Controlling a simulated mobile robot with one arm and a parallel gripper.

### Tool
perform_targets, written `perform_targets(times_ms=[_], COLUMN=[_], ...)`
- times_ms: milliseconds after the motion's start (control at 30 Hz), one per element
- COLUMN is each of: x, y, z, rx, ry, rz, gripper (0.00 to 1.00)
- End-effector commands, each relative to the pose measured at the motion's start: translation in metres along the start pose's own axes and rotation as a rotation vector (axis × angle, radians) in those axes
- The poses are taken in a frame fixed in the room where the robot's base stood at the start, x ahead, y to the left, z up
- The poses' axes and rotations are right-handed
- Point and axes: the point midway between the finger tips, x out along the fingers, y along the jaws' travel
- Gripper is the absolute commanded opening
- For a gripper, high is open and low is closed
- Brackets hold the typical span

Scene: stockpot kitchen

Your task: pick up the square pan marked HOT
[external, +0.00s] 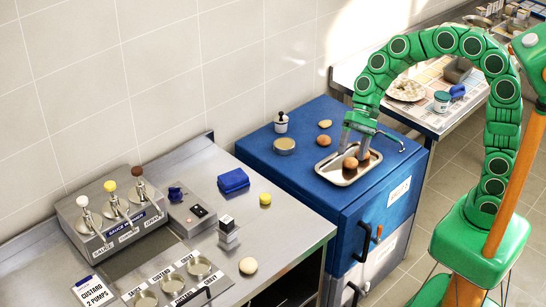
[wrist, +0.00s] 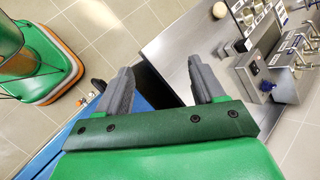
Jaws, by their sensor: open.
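I cannot read the word HOT on anything in either view. A shallow silver metal pan (external: 331,174) with a raised rim sits on the blue cabinet top in the external view, holding brown rounded items (external: 350,163). My gripper (external: 356,154) points down over this pan, its fingers apart; whether they touch anything is unclear. The wrist view also shows my gripper (wrist: 160,82) open and empty, and the pan does not show there. A small dark grey box-like vessel (external: 457,71) stands on the far right table; its marking, if any, is too small to read.
A steel counter (external: 285,225) at left holds a sauce dispenser (external: 110,222) and a blue box (external: 233,180). Tiled floor lies at right.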

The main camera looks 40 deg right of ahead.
Motion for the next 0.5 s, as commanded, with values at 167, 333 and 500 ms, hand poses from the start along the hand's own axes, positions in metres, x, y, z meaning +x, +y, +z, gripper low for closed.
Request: perform_targets(times_ms=[167,333,500], x=[0.028,0.053,0.081], y=[-0.044,-0.083,-0.118], z=[-0.014,-0.027,-0.041], rx=[0.094,0.192,0.298], ry=[-0.056,-0.107,-0.157], rz=[-0.065,-0.125,-0.176], gripper=[0.68,0.68,0.68])
